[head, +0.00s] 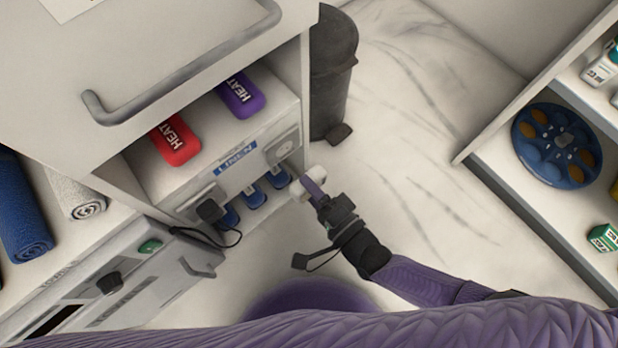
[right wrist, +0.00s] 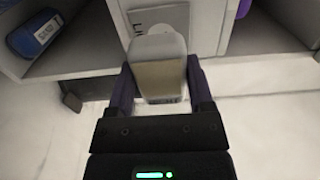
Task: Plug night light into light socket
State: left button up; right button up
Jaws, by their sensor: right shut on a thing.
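My right gripper (head: 313,188) is shut on a white night light (head: 304,190), just in front of the cabinet's front panel. In the right wrist view, the night light (right wrist: 158,62) sits between the purple fingers of the gripper (right wrist: 160,88), its tan face toward the camera. The light socket (head: 284,149) is a pale plate at the right end of the panel. In the right wrist view, the socket (right wrist: 172,17) shows partly behind the night light's top. The head view shows the night light below and right of the socket, apart from it. My left gripper is not in view.
A black plug (head: 209,209) with a cord fills another outlet on the panel's left. Red (head: 174,140) and purple (head: 241,94) heat packs lie on the shelf above. A dark bin (head: 332,70) stands beside the cabinet. The marble floor on the right is clear.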

aim_at(277, 154)
jog(key=shift+w+a, duration=0.1)
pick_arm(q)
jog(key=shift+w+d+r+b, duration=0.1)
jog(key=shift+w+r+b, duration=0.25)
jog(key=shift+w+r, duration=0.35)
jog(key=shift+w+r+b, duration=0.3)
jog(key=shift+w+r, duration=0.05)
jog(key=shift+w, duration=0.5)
pick_arm(e)
jog(key=shift+x, duration=2.8)
jog(key=shift+w+a, duration=0.35)
jog(key=shift+w, duration=0.05)
jog(key=o, duration=1.2)
jog(key=shift+c, duration=0.2)
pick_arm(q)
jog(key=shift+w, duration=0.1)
pick_arm(e)
jog(key=shift+d, duration=0.1)
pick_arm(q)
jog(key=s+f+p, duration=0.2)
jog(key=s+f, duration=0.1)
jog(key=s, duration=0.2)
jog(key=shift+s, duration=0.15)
pick_arm(e)
jog(key=v, duration=0.9)
jog(key=shift+s+d, duration=0.2)
jog(key=shift+s, duration=0.15)
